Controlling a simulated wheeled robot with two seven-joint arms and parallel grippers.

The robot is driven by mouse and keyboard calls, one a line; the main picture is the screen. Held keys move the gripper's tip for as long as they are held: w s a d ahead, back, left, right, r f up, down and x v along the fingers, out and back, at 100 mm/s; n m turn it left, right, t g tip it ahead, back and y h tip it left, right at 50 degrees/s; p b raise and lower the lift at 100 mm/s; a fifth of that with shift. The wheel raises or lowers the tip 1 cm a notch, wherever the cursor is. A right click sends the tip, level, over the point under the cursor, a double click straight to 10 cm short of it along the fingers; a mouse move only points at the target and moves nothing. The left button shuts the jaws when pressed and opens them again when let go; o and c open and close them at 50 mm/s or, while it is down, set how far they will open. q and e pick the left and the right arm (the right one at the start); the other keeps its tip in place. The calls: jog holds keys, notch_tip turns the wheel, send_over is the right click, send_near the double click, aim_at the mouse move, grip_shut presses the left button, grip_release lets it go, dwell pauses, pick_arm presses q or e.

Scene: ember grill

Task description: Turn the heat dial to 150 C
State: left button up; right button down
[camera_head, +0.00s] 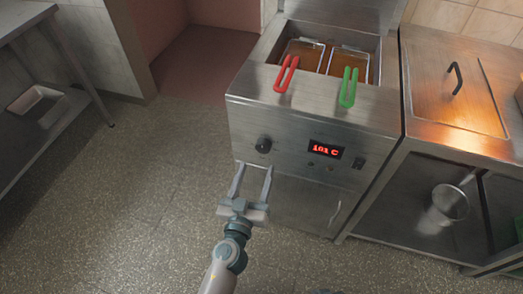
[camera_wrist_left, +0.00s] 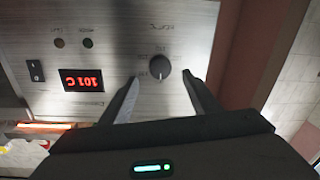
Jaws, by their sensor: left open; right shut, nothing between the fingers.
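The heat dial (camera_head: 263,145) is a dark round knob on the front panel of the steel fryer (camera_head: 240,110). The red display (camera_head: 326,150) to its right reads 101 C. My left gripper (camera_head: 253,166) is open just below the dial in the head view, its fingers pointing at the panel. In the left wrist view the dial (camera_wrist_left: 160,67) shows above and between the two open fingers (camera_wrist_left: 162,88), apart from both. The display (camera_wrist_left: 82,80) appears upside down there. My right gripper is in neither view.
Two fryer baskets with a red handle (camera_head: 286,74) and a green handle (camera_head: 348,88) sit in the fryer's top. A rocker switch (camera_head: 358,163) is right of the display. A steel counter (camera_head: 455,85) adjoins on the right. The floor left of the fryer is clear.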

aim_at(263, 150)
pick_arm(q)
jog(key=p+x, duration=0.1)
jog(key=x, duration=0.6)
jog(key=shift+w, duration=0.15)
jog(key=shift+c, duration=0.5)
jog(key=c, duration=1)
